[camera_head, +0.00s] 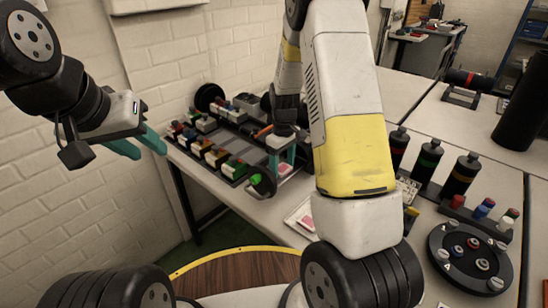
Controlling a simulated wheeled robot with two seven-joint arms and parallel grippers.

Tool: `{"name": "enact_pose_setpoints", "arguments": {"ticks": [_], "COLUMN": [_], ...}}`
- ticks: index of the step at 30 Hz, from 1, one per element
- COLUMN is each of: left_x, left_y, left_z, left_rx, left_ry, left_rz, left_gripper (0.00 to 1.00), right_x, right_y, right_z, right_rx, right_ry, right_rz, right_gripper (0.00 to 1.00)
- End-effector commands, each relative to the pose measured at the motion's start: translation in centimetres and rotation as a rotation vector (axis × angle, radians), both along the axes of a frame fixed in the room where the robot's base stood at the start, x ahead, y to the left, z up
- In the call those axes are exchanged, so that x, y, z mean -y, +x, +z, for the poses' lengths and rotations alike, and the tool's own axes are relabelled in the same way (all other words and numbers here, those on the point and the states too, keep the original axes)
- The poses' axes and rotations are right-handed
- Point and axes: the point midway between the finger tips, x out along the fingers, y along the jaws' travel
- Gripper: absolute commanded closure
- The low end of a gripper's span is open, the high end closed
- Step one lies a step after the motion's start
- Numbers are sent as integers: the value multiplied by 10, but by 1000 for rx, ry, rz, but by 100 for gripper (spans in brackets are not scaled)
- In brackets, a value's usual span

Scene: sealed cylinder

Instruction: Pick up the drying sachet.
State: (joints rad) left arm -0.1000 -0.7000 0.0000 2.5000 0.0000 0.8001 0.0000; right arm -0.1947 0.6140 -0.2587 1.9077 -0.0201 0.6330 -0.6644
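A small white packet with a pink face (307,220) lies flat on the table, partly hidden by my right arm; it may be the drying sachet, but it is too small to be sure. Another small pinkish-white item (284,169) shows below my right gripper.
A rack of several coloured-capped parts (211,153) stands near the wall. Dark bottles (428,160) and a round black fixture (470,256) stand on the right. My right arm hides the table's middle.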

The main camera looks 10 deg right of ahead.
Motion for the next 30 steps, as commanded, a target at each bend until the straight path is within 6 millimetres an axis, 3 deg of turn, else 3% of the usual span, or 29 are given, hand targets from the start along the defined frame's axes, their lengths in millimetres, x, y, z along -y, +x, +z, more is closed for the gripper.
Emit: {"name": "enact_pose_setpoints", "arguments": {"ticks": [1,7,17,26,30], "left_x": [0,0,0,0,0], "left_y": [0,0,0,0,0], "left_z": [0,0,0,0,0], "left_rx": [0,0,0,0,0], "left_ry": [0,0,0,0,0], "left_rz": [0,0,0,0,0], "left_gripper": [64,64,64,64,64], "right_x": [0,0,0,0,3], "right_y": [0,0,0,1,-31], "right_z": [0,0,4,38,39], "right_rx": [0,0,1,6,-1], "right_ry": [0,0,0,1,1], "right_rz": [0,0,0,0,-1], "right_gripper": [48,85,85,85,85]}}
